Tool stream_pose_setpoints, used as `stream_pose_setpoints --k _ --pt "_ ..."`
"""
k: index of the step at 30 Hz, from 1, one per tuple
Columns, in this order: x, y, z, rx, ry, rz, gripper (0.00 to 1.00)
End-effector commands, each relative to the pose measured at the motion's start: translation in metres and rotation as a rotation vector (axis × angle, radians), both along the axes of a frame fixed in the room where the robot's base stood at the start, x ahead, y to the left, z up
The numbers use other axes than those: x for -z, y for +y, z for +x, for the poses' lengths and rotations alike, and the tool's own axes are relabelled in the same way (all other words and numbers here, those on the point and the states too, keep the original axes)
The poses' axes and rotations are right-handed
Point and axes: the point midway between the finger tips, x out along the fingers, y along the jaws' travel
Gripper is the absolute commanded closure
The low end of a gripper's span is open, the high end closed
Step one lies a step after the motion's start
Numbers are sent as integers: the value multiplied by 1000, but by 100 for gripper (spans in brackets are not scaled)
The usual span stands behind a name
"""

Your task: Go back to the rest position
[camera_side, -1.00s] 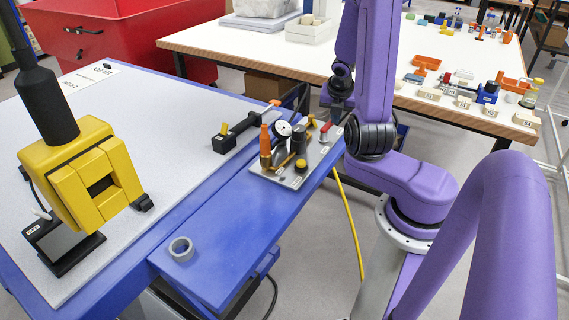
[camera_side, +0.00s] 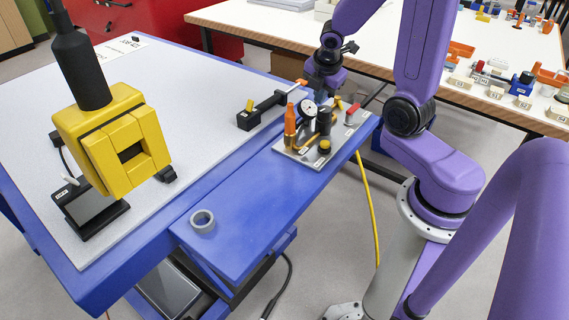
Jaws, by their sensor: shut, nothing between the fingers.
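My gripper (camera_side: 321,91) hangs at the end of my purple arm, pointing down, just behind the far edge of the small tool plate (camera_side: 287,150). It is dark and small in this view and looks shut and empty. Its fingertips are partly hidden behind the tools on the plate, so I cannot tell how high it is above the blue surface. On the plate stand an orange-tipped tool (camera_side: 290,125), a round dial gauge (camera_side: 309,112), a black cylinder (camera_side: 324,121) and a yellow-topped knob (camera_side: 324,147).
A yellow block-shaped head (camera_side: 92,150) on a black post stands over the grey-topped blue table (camera_side: 150,235). A black clamp (camera_side: 262,110) lies near its edge. A white bench (camera_side: 265,22) with labelled blocks stands behind.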

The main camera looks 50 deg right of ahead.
Motion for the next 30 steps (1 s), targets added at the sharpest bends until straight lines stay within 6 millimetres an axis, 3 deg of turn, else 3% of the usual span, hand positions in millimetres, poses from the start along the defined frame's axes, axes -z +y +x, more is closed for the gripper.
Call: stream_pose_setpoints --k 8,17,23,30 --pt "-8 40 -2 67 -31 70 100" --pt "-18 94 -25 164 -39 174 100" --pt "-24 127 -51 223 -21 240 100" --pt "-31 163 -98 299 31 312 100"
